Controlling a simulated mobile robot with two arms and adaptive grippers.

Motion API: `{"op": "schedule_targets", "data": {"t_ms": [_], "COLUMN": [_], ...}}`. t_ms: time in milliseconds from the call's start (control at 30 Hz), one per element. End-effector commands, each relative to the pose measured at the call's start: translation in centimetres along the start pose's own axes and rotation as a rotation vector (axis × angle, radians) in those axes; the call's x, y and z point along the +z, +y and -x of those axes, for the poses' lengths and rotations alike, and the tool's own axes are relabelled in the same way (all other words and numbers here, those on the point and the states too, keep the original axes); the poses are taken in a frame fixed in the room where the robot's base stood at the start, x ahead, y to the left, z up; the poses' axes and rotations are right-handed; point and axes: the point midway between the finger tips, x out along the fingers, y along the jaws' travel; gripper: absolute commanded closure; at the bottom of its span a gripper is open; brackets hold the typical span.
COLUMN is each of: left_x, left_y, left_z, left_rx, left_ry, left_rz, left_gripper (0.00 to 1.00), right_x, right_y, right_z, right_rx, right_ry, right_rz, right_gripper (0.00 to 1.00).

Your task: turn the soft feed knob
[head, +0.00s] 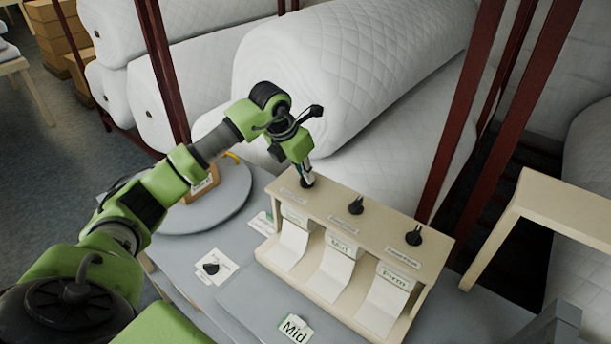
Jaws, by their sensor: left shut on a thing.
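A cream feed box (437,262) stands on the grey table with a row of three black knobs along its top. The leftmost knob (307,184) is mostly covered by my left gripper (305,172), which points down from above and is shut on it. Its label is too small to read, so I take it as the soft feed knob by its place in the row. The middle knob (356,206) and the right knob (414,236) stand free. White paper strips hang from the openings below. My right gripper is not in view.
A round grey stand (218,208) with a small wooden block is left of the box. A card with a dark piece (212,267) and a "Mid" card (294,329) lie on the table (190,240). Large quilted rolls (350,70) and dark red rack posts (460,110) stand behind.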

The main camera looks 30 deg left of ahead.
Motion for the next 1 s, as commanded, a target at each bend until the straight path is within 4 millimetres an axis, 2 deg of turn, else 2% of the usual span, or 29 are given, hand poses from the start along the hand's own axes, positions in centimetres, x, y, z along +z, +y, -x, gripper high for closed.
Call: {"op": "schedule_targets", "data": {"t_ms": [100,400,1000], "left_x": [0.0,0.1,0.5], "left_y": [0.3,0.4,0.6], "left_z": [-0.2,-0.1,0.1], "left_rx": [-0.029,-0.135,-0.354], "left_ry": [-0.004,-0.005,-0.005], "left_rz": [-0.076,-0.331,-0.858], "left_gripper": [1.00,1.00,1.00], "right_x": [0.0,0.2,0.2], "right_y": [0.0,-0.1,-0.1], "right_z": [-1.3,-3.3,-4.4], "right_rx": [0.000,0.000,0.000], "right_ry": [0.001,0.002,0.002], "right_rz": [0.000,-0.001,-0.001], "right_gripper": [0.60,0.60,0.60]}}
